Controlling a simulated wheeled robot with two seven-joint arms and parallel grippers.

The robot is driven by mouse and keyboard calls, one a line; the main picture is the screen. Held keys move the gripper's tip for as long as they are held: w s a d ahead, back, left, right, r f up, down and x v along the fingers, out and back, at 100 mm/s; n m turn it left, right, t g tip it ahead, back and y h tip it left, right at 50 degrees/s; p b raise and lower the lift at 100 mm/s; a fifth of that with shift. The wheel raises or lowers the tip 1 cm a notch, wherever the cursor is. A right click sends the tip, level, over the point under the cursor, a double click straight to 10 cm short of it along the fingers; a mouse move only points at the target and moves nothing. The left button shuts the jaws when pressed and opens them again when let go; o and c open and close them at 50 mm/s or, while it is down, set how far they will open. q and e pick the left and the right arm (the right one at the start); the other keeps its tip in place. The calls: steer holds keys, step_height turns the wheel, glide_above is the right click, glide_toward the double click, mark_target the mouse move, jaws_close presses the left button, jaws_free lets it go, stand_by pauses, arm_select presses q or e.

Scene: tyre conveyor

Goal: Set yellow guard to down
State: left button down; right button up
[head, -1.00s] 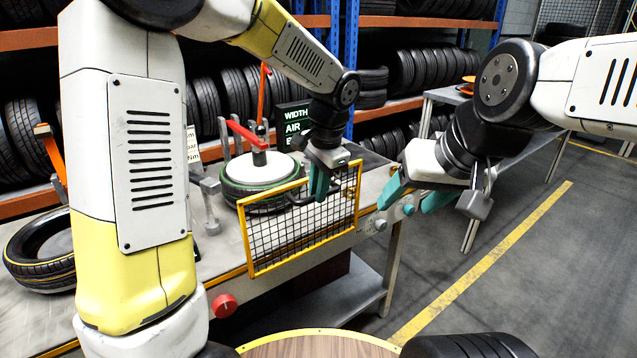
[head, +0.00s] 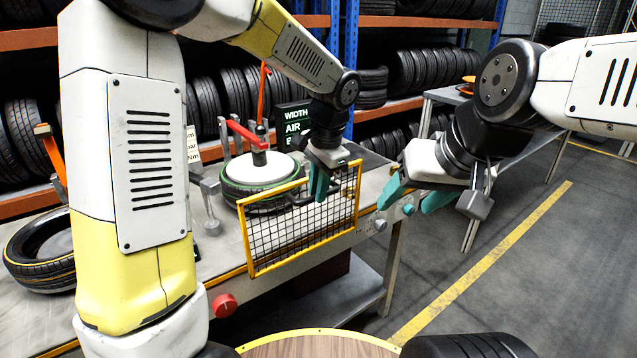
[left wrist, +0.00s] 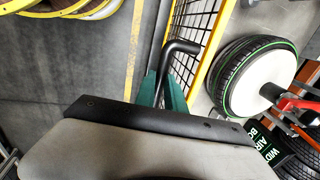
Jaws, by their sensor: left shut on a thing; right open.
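The yellow guard (head: 250,237) is a yellow frame with black wire mesh, standing upright at the front edge of the workbench, before the mounted tyre. My left gripper (head: 319,190) is at the guard's top edge, shut on its black handle; the left wrist view shows the teal fingers (left wrist: 161,92) around the bent black handle (left wrist: 182,46). The guard's mesh also shows there (left wrist: 197,22). My right gripper (head: 408,195) is open and empty, right of the guard and apart from it.
A tyre with a green stripe (head: 236,190) sits on the machine behind the guard, under a red lever (head: 243,130). A red button (head: 223,305) is at the bench front. Another tyre (head: 40,268) lies at left. The floor at right is clear.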

mark_target(314, 223)
arm_select(q)
step_height(314, 223, down, 22)
steer(key=shift+r, duration=0.25)
stand_by(0.3)
steer(key=c, duration=1.4)
jaws_free()
steer(key=shift+r, duration=0.15)
step_height(314, 223, up, 8)
steer(key=s, duration=0.1)
steer(key=shift+s+d+f, duration=0.15)
steer(key=shift+d+f, duration=0.1)
steer(key=shift+d, duration=0.2)
